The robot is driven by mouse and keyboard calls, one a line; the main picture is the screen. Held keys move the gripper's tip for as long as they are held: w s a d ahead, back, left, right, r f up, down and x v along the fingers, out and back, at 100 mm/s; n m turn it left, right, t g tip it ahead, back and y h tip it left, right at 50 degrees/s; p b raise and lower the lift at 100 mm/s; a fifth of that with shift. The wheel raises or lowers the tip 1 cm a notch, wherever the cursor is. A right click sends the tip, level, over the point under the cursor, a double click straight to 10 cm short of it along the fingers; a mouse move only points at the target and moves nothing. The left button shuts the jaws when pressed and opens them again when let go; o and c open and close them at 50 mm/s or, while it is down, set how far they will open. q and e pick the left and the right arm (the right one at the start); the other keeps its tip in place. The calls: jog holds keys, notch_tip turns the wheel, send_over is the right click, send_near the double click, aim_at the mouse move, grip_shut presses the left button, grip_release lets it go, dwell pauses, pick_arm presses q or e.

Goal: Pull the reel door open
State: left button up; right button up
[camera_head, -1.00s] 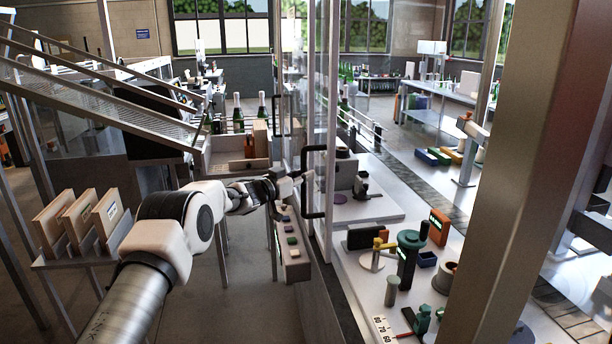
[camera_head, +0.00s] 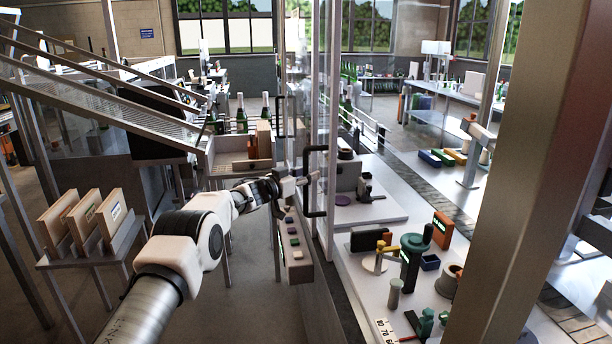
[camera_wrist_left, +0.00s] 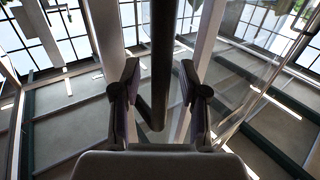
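The reel door is a clear upright panel in a pale frame (camera_head: 332,120), standing near the middle of the head view. A black bar handle (camera_head: 306,160) is on its left side. My left gripper (camera_head: 308,181) is at this handle, with its fingertips beside the upright bar. In the left wrist view the dark handle bar (camera_wrist_left: 163,60) runs between the two spread fingers of my left gripper (camera_wrist_left: 161,88). Gaps show on both sides of the bar, so the fingers are open around it. My right gripper is not in view.
A second black handle (camera_head: 282,130) is farther back. A button panel (camera_head: 294,245) is below my left gripper. A white worktop (camera_head: 376,290) with several tools lies behind the panel. A thick brown post (camera_head: 530,170) blocks the right side. Wooden boxes (camera_head: 113,214) stand at left.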

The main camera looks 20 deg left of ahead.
pick_arm(q)
jog(key=v, duration=1.2)
jog(key=shift+f, duration=0.1)
